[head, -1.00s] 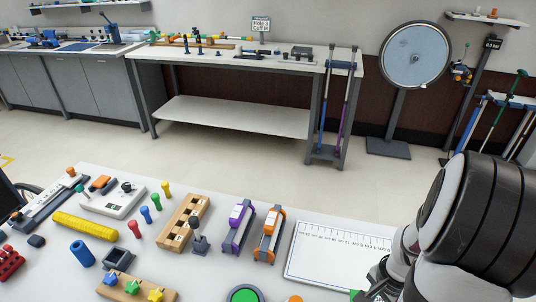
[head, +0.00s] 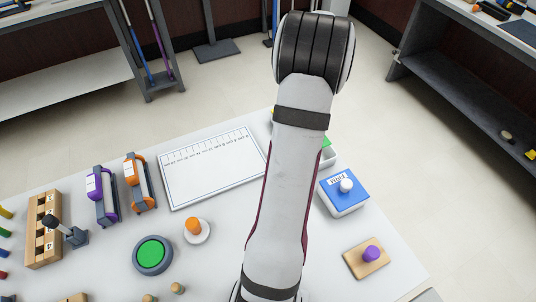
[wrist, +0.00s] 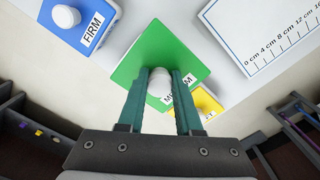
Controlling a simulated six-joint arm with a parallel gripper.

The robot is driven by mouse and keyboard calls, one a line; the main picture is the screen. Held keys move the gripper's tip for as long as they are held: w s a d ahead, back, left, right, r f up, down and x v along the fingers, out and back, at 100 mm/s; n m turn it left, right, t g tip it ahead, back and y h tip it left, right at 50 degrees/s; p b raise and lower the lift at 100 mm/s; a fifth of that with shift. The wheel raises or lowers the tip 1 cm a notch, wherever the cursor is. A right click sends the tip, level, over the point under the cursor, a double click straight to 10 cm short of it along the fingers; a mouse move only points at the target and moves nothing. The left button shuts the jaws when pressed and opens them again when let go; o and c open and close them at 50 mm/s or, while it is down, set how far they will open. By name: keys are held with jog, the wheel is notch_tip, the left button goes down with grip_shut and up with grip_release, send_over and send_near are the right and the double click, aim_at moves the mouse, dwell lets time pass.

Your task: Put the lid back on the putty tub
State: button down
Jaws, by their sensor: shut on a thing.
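The green square lid (wrist: 150,55) is in the middle of the wrist view, with a white knob (wrist: 158,88) and a partly covered label. My gripper (wrist: 160,78) is shut on that knob, one teal finger on each side. In the head view only a small corner of the green lid (head: 326,142) shows beside my arm, with a pale tub wall (head: 328,158) just below it. My arm hides the rest of the lid, the tub and my gripper there. I cannot tell whether the lid touches the tub.
A blue-lidded tub marked FIRM (head: 343,194) stands close by. A yellow lid (wrist: 206,105) is on the other side in the wrist view. The ruled white board (head: 212,165), the green button (head: 152,254) and a purple-knobbed wooden block (head: 366,257) lie around my arm.

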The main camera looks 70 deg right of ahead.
jog(key=s+d, duration=0.1)
jog(key=s+d+r, duration=0.1)
jog(key=s, duration=0.1)
jog(key=shift+d, duration=0.3)
jog(key=shift+w, duration=0.1)
jog(key=shift+f, duration=0.15)
jog(key=shift+f, duration=3.05)
jog(key=shift+f, duration=0.7)
jog(key=shift+c, duration=0.9)
grip_release()
